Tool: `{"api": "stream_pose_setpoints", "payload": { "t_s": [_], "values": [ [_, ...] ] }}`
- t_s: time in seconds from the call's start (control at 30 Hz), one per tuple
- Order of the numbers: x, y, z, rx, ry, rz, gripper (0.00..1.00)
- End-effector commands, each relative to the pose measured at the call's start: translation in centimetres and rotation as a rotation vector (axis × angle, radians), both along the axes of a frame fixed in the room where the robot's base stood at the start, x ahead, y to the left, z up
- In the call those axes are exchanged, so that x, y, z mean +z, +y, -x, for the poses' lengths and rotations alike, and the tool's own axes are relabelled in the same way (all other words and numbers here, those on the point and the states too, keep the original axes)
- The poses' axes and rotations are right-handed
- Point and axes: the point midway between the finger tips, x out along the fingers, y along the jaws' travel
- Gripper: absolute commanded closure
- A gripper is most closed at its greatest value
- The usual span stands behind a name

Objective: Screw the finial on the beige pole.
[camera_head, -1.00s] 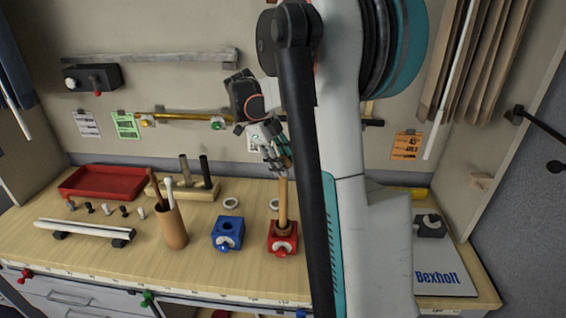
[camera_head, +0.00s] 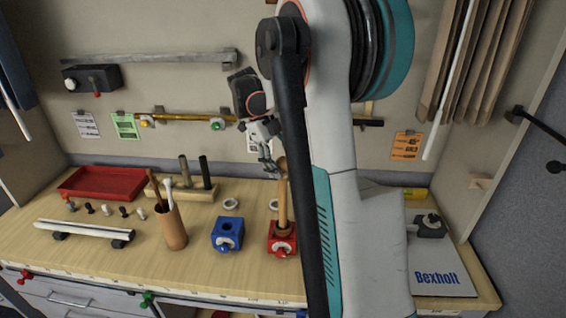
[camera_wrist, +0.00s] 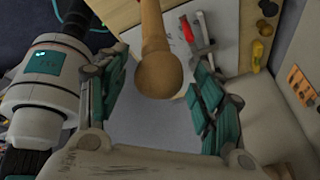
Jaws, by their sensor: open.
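The beige pole (camera_head: 283,202) stands upright in the red block (camera_head: 282,244), partly beside my black arm link. A rounded wooden finial (camera_head: 282,163) is at its top; it shows large in the wrist view (camera_wrist: 158,75), in line with the pole (camera_wrist: 150,18). Whether the thread is fully seated cannot be told. My gripper (camera_head: 268,163) is open, just left of the finial. In the wrist view the fingers are spread on either side of the finial, with gaps visible.
A blue block (camera_head: 227,234) and a brown cup (camera_head: 171,226) holding sticks stand left of the red block. A red tray (camera_head: 103,183), several small finials and a white pole (camera_head: 85,229) lie farther left. A Bexholt board (camera_head: 440,272) lies right.

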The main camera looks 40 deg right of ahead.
Motion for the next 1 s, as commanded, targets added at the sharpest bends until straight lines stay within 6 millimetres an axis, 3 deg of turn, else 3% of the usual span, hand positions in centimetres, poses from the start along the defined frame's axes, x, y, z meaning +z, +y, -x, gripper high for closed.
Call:
{"api": "stream_pose_setpoints", "payload": {
  "t_s": [0.27,1.0],
  "values": [
    [0.00,0.09,0.01,0.059,-0.001,0.000,0.39],
    [0.05,0.00,0.16,1.084,-0.001,0.002,0.39]
  ]
}}
